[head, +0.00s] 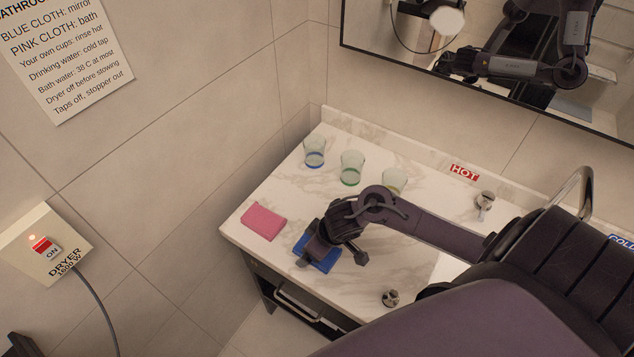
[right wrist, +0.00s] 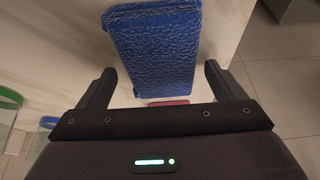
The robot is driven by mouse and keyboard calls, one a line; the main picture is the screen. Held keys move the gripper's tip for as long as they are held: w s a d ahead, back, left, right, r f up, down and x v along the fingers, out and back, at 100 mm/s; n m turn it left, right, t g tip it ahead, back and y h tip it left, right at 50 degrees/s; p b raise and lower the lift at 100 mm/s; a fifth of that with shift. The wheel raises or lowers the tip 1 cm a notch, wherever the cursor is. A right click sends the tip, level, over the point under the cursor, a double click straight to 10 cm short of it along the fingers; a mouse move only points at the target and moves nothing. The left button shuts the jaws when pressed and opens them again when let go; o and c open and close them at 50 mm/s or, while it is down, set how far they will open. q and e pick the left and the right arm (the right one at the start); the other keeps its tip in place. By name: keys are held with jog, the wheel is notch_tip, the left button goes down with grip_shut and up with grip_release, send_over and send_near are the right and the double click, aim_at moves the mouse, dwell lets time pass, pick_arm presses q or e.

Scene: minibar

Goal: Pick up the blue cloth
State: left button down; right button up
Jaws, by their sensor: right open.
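The blue cloth (head: 325,265) lies folded on the marble counter (head: 262,192), near its front left part. My right gripper (head: 332,258) is over it and partly hides it in the head view. In the right wrist view the cloth (right wrist: 152,50) shows as a textured blue block, reaching in between the spread fingers of my right gripper (right wrist: 159,72). The gripper is open, with a gap on each side of the cloth. Whether the fingertips touch the counter is unclear.
A pink cloth (head: 264,221) lies left of the blue one. Cups with blue (head: 314,152), green (head: 351,167) and yellowish (head: 394,180) bases stand behind. A tap (head: 485,203) is at the right. A dryer switch (head: 45,250) is on the left wall.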

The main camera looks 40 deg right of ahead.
jog(key=shift+a, duration=0.1)
jog(key=shift+f, duration=0.1)
pick_arm(q)
jog(key=shift+s+a, duration=0.2)
jog(key=shift+s, duration=0.55)
jog(key=shift+w, duration=0.1)
pick_arm(e)
jog(key=shift+f, duration=0.1)
jog(key=shift+c, duration=0.9)
pick_arm(q)
jog(key=shift+w, duration=0.4)
pick_arm(e)
jog(key=c, duration=0.9)
